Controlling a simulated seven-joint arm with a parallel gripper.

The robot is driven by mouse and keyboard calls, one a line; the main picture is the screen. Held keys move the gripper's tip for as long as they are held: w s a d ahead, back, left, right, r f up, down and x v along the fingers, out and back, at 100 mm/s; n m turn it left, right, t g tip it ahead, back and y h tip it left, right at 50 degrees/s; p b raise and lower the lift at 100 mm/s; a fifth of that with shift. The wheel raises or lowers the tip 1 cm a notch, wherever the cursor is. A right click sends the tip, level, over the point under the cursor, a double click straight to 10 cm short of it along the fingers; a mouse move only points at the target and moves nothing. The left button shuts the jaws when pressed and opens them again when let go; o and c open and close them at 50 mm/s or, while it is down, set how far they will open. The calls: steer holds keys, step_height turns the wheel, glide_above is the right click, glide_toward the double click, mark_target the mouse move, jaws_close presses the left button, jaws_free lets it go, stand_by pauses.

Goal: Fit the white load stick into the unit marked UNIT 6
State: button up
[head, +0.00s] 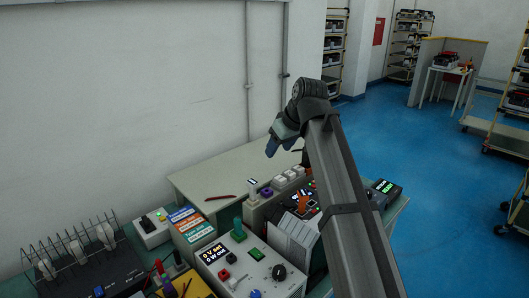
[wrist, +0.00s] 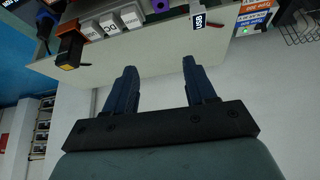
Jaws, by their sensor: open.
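A white piece labelled USB (wrist: 199,20) stands upright at the top of the wrist view, beside a purple piece (wrist: 160,5). In the head view a small white upright piece (head: 252,183) stands at the left end of a row, and it looks like the same one. Several white blocks (head: 289,176) with letters stand in that row; I cannot tell for sure which white piece is the load stick. No UNIT 6 marking is legible. My gripper (head: 281,148) is open and empty, above the bench and apart from everything; its two fingers also show in the wrist view (wrist: 159,67).
An orange and black piece (wrist: 70,46) stands near the white blocks. A power supply (head: 247,262), a label stand (head: 190,224) and a wire rack (head: 75,245) crowd the bench front. The bench's back part (head: 215,177) is clear but for a red pen (head: 221,197).

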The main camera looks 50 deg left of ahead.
steer(key=n+h, duration=0.1)
glide_toward(253, 181)
step_height(253, 181, up, 3)
steer(key=shift+g+h, duration=0.3)
steer(key=shift+g, duration=0.1)
steer(key=x, duration=1.3)
steer(key=shift+w+d+f, duration=0.25)
steer(key=shift+d, duration=0.05)
steer(key=shift+c, duration=0.4)
jaws_close()
